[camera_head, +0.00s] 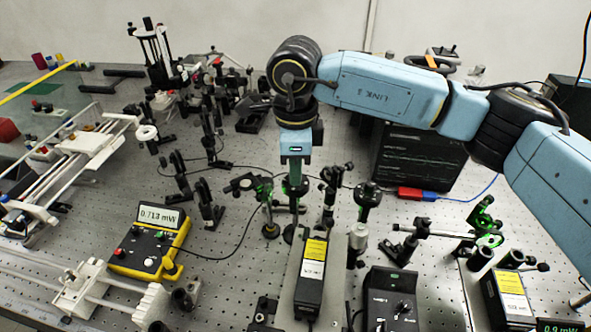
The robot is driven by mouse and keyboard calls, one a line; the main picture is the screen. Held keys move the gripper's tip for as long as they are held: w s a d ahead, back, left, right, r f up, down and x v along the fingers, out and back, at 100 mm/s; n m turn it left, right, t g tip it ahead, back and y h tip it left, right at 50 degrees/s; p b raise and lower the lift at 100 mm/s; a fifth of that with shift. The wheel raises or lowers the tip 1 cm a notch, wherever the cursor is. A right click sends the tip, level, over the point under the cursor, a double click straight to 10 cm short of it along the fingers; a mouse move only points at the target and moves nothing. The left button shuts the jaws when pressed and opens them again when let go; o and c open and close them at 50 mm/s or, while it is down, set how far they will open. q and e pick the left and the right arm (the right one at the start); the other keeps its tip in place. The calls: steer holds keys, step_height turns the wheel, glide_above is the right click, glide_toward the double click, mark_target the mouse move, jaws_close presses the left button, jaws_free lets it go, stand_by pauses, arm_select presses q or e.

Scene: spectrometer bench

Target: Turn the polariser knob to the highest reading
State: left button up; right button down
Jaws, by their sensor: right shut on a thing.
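My right gripper (295,172) comes down from above at the middle of the bench. It is shut on the polariser knob, which is mostly hidden behind the fingers, so its angle cannot be told. Posts and mounts with green-lit parts stand just below and beside the gripper. A yellow power meter (150,247) stands on the bench at the left front. Its display (159,218) appears to read 0.713 mW. My left gripper is not in view.
A black box with a yellow label (311,275) and a dark control unit (391,300) stand at the front. Optics posts crowd the left of the gripper. A white rail assembly (92,145) is at far left.

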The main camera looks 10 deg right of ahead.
stand_by(0.3)
steer(key=c, duration=1.3)
jaws_free()
steer(key=shift+c, duration=0.2)
step_height(320, 180, up, 14)
steer(key=b, duration=0.1)
steer(key=shift+f, duration=0.25)
